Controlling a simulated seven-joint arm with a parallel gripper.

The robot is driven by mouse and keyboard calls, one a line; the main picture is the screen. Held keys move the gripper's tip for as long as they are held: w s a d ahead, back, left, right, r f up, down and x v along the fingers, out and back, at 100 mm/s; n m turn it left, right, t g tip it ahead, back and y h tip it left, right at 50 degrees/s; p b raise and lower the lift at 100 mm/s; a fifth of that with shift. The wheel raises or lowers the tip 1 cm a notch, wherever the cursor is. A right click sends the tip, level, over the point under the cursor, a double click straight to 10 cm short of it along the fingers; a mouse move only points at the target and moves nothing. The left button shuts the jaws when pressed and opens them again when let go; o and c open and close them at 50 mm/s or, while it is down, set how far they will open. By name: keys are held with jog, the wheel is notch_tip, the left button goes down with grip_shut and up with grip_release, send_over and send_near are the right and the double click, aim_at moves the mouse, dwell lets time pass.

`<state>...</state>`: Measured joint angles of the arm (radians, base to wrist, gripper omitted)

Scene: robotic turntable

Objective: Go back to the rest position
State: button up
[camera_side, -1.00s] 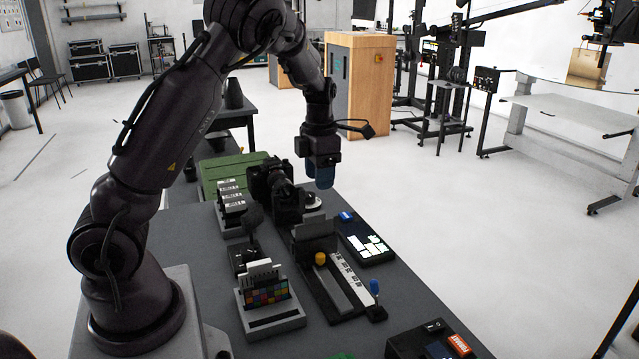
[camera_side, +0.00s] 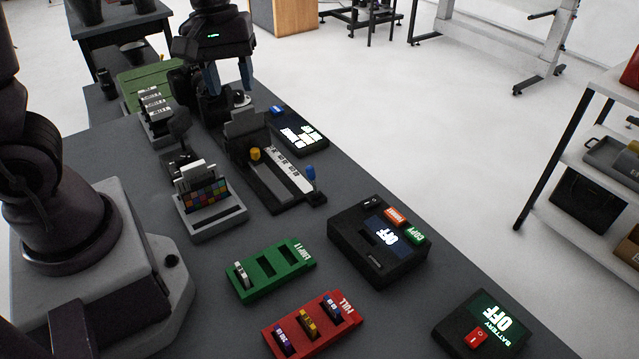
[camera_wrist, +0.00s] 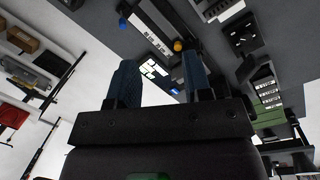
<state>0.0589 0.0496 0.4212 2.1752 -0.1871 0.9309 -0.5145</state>
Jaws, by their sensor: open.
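My gripper (camera_side: 228,78) is at the top of the side view, above the far part of the grey table (camera_side: 110,165). Its two blue fingers point down and are apart, with nothing seen between them. In the wrist view my gripper (camera_wrist: 160,85) also shows its blue fingers spread wide and empty. A black camera (camera_side: 208,108) stands on the table just under and behind the fingers in the side view. Whether the fingers touch it cannot be told.
Near my gripper are a slider rail with a yellow knob (camera_side: 255,154), a lit panel (camera_side: 300,134) and labelled black blocks (camera_side: 154,103). A colour chart stand (camera_side: 208,200), green tray (camera_side: 272,271), red tray (camera_side: 312,325), black copy box (camera_side: 378,245) and battery box (camera_side: 485,325) stand nearer.

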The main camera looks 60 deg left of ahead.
jog(key=s+d+r+m+t+y, duration=0.1)
jog(key=s+d+r+m+t, duration=0.4)
jog(key=s+d+r+m, duration=0.3)
jog(key=s+r+m, duration=0.1)
jog(key=m, duration=0.2)
jog(key=shift+d+r, duration=0.1)
dwell(1.0)
